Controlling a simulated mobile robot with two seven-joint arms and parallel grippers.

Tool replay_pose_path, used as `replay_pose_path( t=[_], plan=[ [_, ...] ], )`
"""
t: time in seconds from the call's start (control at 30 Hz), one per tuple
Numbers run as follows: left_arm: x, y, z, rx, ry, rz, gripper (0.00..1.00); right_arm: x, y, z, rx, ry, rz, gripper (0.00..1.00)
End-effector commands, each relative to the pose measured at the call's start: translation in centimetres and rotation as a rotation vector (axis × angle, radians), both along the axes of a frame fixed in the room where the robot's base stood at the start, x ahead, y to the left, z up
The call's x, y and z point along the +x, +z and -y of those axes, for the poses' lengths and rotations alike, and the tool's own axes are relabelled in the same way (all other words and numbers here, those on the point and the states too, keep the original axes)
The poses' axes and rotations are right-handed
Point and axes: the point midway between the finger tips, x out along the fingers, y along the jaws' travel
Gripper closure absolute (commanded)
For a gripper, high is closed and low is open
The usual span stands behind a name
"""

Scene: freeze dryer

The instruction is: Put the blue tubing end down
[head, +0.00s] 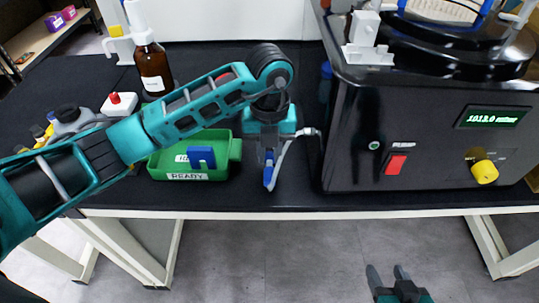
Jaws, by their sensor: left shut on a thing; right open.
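My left gripper (268,160) points down over the black bench, just right of the green tray. It is shut on the blue tubing end (268,177), which hangs below the fingers close to the bench's front edge. Pale tubing (309,132) runs from near the gripper to the right, towards the black freeze dryer (345,150). I cannot tell whether the blue end touches the bench. My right gripper (386,270) is open and empty, low in front of the bench, over the floor.
The green tray (217,172) has a READY label and a blue block (201,157) in it. A brown bottle (154,70) stands behind it. The freeze dryer has a red switch (396,164) and a yellow knob (485,172). A narrow bare bench strip (300,190) lies in front.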

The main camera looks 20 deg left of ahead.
Motion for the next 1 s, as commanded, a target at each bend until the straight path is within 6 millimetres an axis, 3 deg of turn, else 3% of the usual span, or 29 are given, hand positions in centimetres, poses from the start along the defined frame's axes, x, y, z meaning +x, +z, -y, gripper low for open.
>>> replay_pose_path(
  t=[0.1, 0.47, 0.5, 0.7, 0.77, 1.0],
  plan=[
    [-0.1, -1.6, 0.0, 0.0, -0.001, -0.001, 1.0, 0.0, -0.3, 0.0, -0.001, 0.0, -0.005, 0.48],
    [0.0, -2.0, 0.0, 0.001, -0.001, 0.0, 1.0, 0.0, -0.6, 0.1, -0.004, 0.002, -0.007, 0.48],
    [0.0, -2.0, 0.0, 0.0, -0.001, 0.0, 0.76, 0.0, -0.5, 0.1, -0.004, 0.002, -0.006, 0.48],
    [0.0, -1.9, 0.0, 0.001, -0.001, 0.0, 0.57, 0.0, -0.3, 0.1, -0.004, 0.002, -0.004, 0.48],
    [0.0, -1.9, 0.0, 0.001, -0.001, 0.0, 0.53, 0.0, -0.3, 0.1, -0.004, 0.002, -0.004, 0.48],
    [0.0, -1.7, 0.0, 0.0, -0.001, 0.0, 0.53, 0.1, -0.2, 0.1, -0.003, 0.002, -0.003, 0.48]
  ],
)
